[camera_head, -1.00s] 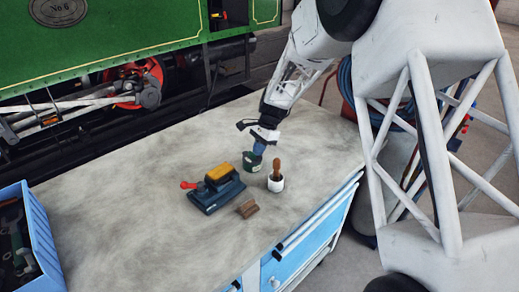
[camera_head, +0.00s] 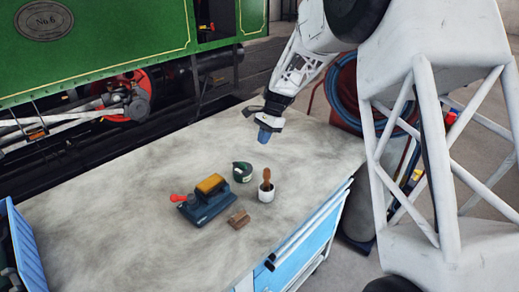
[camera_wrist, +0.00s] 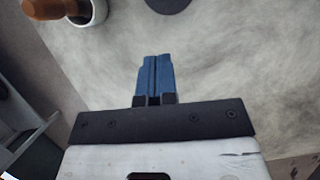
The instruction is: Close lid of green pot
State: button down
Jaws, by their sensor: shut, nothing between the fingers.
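The small dark green pot (camera_head: 242,172) stands on the workbench, left of a white cup. It has a pale patch on it; it is too small to tell how its lid sits. In the wrist view a dark round edge, probably the pot (camera_wrist: 174,4), is cut off at the top. My gripper (camera_head: 264,138) is above the bench, beyond the pot and apart from it. Its blue fingers (camera_wrist: 154,78) are together with nothing between them.
The white cup (camera_head: 266,195) holds a brown-handled tool (camera_head: 267,176). A dark blue tool with yellow top and red knob (camera_head: 207,204) and a brown block (camera_head: 239,218) lie nearby. A blue crate (camera_head: 28,250) is at left. The bench's far part is clear.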

jog(key=shift+v, duration=1.4)
jog(key=shift+w+d+f, duration=0.1)
jog(key=shift+w+d, duration=0.2)
jog(key=shift+w, duration=0.2)
send_near(248, 168)
jog(key=f, duration=0.1)
jog(key=d+f, duration=0.1)
jog(key=f, duration=0.1)
jog(key=w+f, duration=0.1)
jog(key=f, duration=0.1)
jog(key=shift+d, duration=0.2)
jog(key=shift+s+a+f, duration=0.1)
jog(key=shift+s+a, duration=0.55)
jog(key=shift+a, duration=0.2)
jog(key=shift+s+a, duration=0.65)
jog(key=shift+a, duration=0.1)
